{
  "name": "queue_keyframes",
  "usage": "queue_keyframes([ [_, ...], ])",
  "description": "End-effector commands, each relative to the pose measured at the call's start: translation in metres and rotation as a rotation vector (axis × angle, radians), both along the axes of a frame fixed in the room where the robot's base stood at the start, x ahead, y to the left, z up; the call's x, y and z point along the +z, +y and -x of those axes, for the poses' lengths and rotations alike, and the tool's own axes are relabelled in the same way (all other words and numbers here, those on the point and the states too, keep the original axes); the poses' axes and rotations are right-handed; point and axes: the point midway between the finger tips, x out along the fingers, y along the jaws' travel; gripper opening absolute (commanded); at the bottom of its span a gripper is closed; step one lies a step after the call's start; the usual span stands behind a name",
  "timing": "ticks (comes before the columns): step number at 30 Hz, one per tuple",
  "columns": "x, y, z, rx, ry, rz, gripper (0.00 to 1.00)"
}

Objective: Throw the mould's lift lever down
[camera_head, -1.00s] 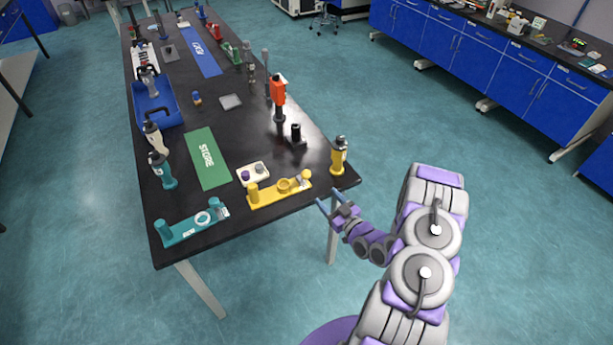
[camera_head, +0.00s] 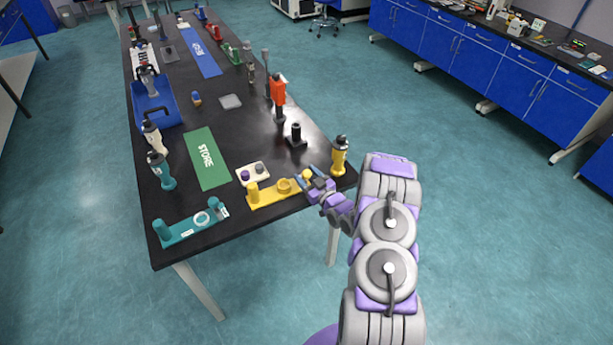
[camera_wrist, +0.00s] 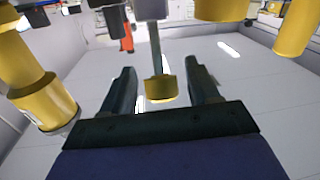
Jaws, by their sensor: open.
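A yellow fixture (camera_head: 267,196) lies along the near edge of the black table, with a short post, a ring and a yellow knob (camera_head: 306,174) at its right end. My gripper (camera_head: 304,174) is at that end, its fingers open either side of the knob. In the wrist view a yellow knob (camera_wrist: 160,88) on a grey rod (camera_wrist: 155,52) shows between the two open fingers (camera_wrist: 160,84), with gaps on both sides. It looks like the lift lever's end; I cannot tell that the fingers touch it.
A yellow bottle-shaped tool (camera_head: 339,157) stands close right of my gripper. A teal fixture (camera_head: 188,229) is at the near left corner. A white tray (camera_head: 263,178) with round pieces lies behind the yellow fixture. A green mat (camera_head: 207,170) is beyond.

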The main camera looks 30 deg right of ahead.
Motion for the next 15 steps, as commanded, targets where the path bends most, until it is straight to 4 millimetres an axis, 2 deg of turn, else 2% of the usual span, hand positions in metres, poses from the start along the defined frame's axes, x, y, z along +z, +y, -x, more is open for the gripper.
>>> queue_keyframes([
  [9, 0.0003, -0.0002, -0.0026, -0.001, 0.0, 0.0, 0.6],
  [15, 0.0006, -0.0003, -0.0026, -0.001, -0.001, 0.0, 0.42],
])
